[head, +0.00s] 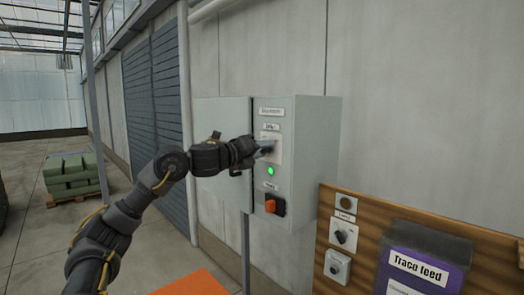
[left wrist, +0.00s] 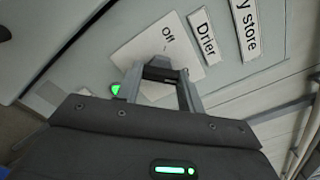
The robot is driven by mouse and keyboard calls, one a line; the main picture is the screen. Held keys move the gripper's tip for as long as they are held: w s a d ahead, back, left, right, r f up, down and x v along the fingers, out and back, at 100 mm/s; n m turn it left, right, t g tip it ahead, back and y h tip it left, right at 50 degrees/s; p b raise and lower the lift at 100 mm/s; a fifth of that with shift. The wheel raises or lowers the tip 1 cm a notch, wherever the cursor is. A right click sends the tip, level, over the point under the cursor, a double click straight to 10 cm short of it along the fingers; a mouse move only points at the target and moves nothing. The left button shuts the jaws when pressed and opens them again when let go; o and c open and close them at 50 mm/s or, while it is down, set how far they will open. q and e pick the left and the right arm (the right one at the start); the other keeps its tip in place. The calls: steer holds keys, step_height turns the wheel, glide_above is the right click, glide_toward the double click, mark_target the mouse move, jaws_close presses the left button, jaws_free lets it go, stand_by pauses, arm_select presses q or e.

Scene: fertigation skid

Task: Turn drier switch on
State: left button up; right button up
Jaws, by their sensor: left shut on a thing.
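The drier switch sits on a pale plate (head: 271,137) on the front of a grey control box (head: 318,150). In the left wrist view the plate (left wrist: 135,52) reads "Off", with a "Drier" label (left wrist: 204,37) beside it. My left gripper (head: 264,149) reaches in from the left and is at the switch. In the left wrist view its fingers (left wrist: 162,88) are shut on the dark switch knob (left wrist: 160,73). The fingers hide much of the knob, so its exact angle is hard to tell. My right gripper is not in view.
A lit green lamp (head: 270,171) is just below the switch, and a red-orange switch (head: 275,206) is lower down. The box's door (head: 222,135) stands open on the left. A wooden board (head: 326,225) with knobs and a purple "Trace feed" box (head: 425,258) is at lower right.

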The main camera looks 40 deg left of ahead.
arm_select(q)
steer(key=shift+f, duration=0.15)
steer(key=o, duration=1)
steer(key=s+b, duration=0.5)
steer(key=s, duration=0.5)
steer(key=shift+s+a, duration=0.4)
steer(key=shift+a, duration=0.05)
